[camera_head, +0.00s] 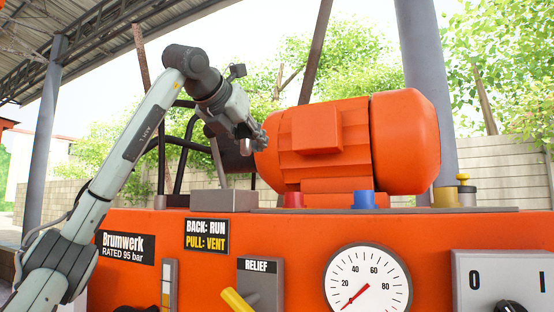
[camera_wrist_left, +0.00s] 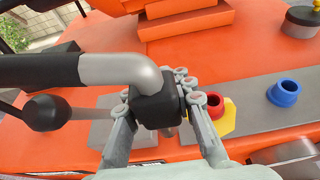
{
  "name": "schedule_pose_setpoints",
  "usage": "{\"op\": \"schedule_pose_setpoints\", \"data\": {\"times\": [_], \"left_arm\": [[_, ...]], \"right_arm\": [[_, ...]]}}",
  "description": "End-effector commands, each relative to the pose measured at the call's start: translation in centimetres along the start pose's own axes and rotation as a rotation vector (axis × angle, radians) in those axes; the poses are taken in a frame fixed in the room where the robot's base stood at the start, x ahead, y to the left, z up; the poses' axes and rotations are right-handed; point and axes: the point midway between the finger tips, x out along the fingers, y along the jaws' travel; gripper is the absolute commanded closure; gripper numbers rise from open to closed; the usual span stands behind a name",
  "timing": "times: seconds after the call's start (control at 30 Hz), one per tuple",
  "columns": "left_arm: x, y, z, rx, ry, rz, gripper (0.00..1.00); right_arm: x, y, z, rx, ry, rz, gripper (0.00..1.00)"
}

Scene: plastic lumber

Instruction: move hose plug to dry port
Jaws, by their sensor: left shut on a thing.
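My left gripper (camera_head: 256,139) is raised above the orange machine's top, just left of the motor. The left wrist view shows its fingers (camera_wrist_left: 160,100) shut on the black hose plug (camera_wrist_left: 155,98). A grey elbow (camera_wrist_left: 130,72) and black hose (camera_wrist_left: 38,70) run left from the plug. The red port (camera_head: 293,200) and blue port (camera_head: 363,199) stand on the plate below the motor; a yellow port (camera_head: 446,197) is further right. In the wrist view, the red port (camera_wrist_left: 214,102) is right of the plug and the blue port (camera_wrist_left: 285,92) further right. I cannot tell which port is dry.
The orange motor (camera_head: 340,142) rises right of the gripper. A grey block (camera_head: 223,200) sits on the left top edge. The front has a gauge (camera_head: 367,285), a yellow lever (camera_head: 238,301) and a switch panel (camera_head: 505,282). A black ball knob (camera_wrist_left: 47,113) is left of the plug.

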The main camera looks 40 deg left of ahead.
Motion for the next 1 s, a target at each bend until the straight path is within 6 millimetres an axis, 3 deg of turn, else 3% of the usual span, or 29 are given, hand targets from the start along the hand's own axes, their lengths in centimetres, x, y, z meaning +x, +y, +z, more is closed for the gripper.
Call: {"op": "schedule_pose_setpoints", "data": {"times": [0.17, 1.0], "left_arm": [[-1.2, 0.9, 0.7, -0.001, -0.001, -0.001, 1.0], [-2.8, 1.1, 4.6, 0.0, 0.0, -0.001, 1.0]], "right_arm": [[0.6, -0.1, 0.3, 0.002, -0.015, -0.004, 0.6], [-3.4, 0.8, -1.0, 0.0, -0.012, -0.003, 0.6]]}}
